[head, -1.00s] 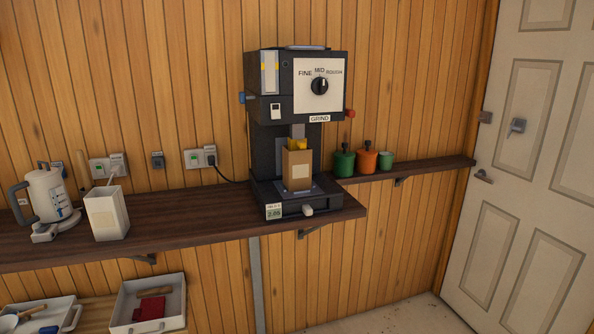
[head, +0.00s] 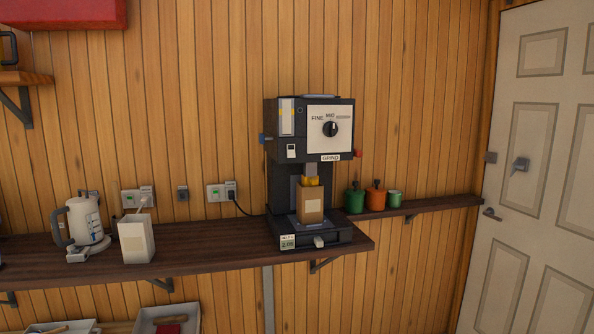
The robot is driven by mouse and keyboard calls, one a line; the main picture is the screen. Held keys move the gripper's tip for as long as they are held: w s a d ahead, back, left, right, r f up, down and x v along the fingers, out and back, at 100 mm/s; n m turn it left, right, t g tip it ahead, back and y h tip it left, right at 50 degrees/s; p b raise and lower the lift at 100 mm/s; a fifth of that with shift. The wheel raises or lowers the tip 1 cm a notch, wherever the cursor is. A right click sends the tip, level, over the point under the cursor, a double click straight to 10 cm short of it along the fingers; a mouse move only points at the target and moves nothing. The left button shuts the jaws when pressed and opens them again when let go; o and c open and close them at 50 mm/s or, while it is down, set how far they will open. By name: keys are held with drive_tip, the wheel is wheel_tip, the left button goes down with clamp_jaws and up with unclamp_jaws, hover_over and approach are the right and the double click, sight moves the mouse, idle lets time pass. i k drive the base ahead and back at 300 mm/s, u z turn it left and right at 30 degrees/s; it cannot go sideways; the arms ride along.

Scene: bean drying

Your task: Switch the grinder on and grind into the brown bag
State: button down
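The black grinder (head: 283,160) stands near the right end of the dark wooden shelf. Its white dial plate (head: 319,134) carries a round black knob (head: 331,129) under the word MID. A small white switch (head: 291,151) is on its front left, and a label reading GRIND is at the lower right of the head. The brown bag (head: 311,206) stands upright on the grinder's base below the spout, with something yellow at its top. I cannot tell the switch's position. My gripper is not in view.
A white kettle (head: 84,221) and a white open container (head: 136,240) stand left on the shelf (head: 200,246). Green and orange pots (head: 376,197) sit on a narrower shelf at right. A door (head: 525,190) is far right. White trays lie below.

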sight(291, 147)
drive_tip(key=u, duration=0.3)
drive_tip(key=k, duration=0.15)
drive_tip(key=z, duration=0.8)
drive_tip(key=i, duration=0.65)
drive_tip(key=z, duration=0.7)
drive_tip(key=k, duration=0.15)
drive_tip(key=u, duration=2.95)
